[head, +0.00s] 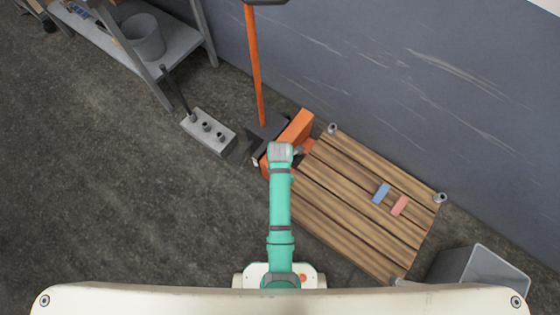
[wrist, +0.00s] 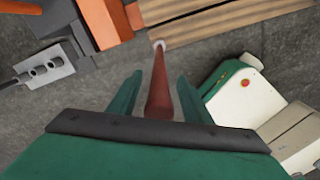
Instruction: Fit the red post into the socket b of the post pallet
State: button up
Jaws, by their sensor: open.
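The red post (wrist: 159,88) is a dark red rod between the two green fingers of my gripper (wrist: 158,80) in the wrist view. The fingers are open, with a gap on each side of the post. Its far end meets a pale ring at a near corner of the wooden post pallet (wrist: 215,22); I cannot tell how deep it sits. In the head view the pallet (head: 335,175) shows metal sockets at its back (head: 333,128) and right (head: 440,198) corners. My gripper (head: 280,152) is over its left corner and hides it and the post. No socket letter is readable.
A grey block (head: 220,140) with holes and a dark rod stands left of the pallet. An orange-handled pallet truck (head: 257,70) stands behind my gripper. Blue (head: 381,193) and pink (head: 400,205) pieces lie on the pallet. A grey bin (head: 485,272) is at right.

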notch_tip(320, 180, up, 11)
jog(key=shift+f, duration=0.1)
dwell(0.4)
dwell(0.3)
